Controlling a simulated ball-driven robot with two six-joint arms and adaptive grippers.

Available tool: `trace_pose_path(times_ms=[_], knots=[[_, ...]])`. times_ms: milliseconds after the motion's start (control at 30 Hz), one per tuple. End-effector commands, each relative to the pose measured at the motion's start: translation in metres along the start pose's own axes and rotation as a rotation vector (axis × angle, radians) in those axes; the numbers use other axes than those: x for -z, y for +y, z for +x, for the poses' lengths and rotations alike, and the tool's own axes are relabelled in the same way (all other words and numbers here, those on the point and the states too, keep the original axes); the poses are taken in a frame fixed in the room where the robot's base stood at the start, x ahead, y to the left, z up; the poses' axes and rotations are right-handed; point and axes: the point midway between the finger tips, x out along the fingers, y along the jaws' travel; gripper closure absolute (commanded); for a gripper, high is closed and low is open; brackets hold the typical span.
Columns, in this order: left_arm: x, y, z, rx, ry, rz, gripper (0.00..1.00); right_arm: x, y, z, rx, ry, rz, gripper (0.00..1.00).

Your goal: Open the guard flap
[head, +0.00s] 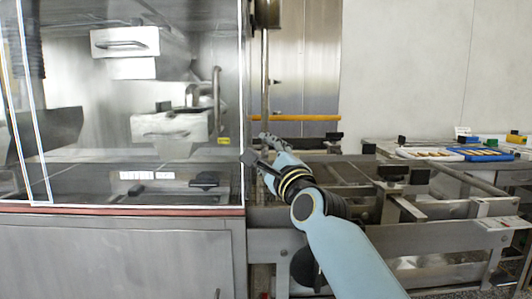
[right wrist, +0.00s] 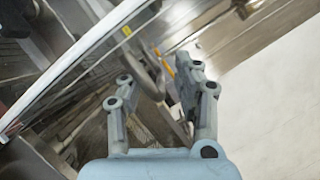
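The guard flap (head: 120,85) is a large clear panel with thin white edges, at the left of the head view. It hangs upright over the front of the machine and looks closed. My right gripper (head: 259,148) is just right of the flap's right edge, near its lower part. In the right wrist view its two fingers (right wrist: 154,70) are spread apart. The flap's pale edge (right wrist: 82,62) runs slanting to the left of the fingers there. I cannot tell whether any finger touches it. My left gripper is not in view.
Behind the flap are white machine units (head: 170,130) and a curved metal bar (head: 217,92). A steel conveyor frame (head: 400,215) extends to the right. A yellow bar (head: 305,118) lies behind my gripper. Trays (head: 430,153) stand far right.

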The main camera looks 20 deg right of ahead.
Motion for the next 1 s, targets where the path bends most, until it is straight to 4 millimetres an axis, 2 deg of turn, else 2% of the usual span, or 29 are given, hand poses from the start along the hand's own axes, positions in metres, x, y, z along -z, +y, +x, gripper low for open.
trace_pose_path(times_ms=[100,333,833,1000], knots=[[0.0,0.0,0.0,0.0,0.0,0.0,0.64,0.0,0.0,0.0,0.0,0.0,0.0,0.7],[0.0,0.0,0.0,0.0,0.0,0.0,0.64,0.0,0.0,-0.001,0.0,0.0,0.0,1.0],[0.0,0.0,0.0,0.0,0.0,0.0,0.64,0.001,0.0,0.0,-0.003,0.0,-0.004,1.0],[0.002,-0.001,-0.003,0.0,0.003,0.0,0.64,0.01,-0.007,0.004,-0.014,0.0,-0.037,1.0]])
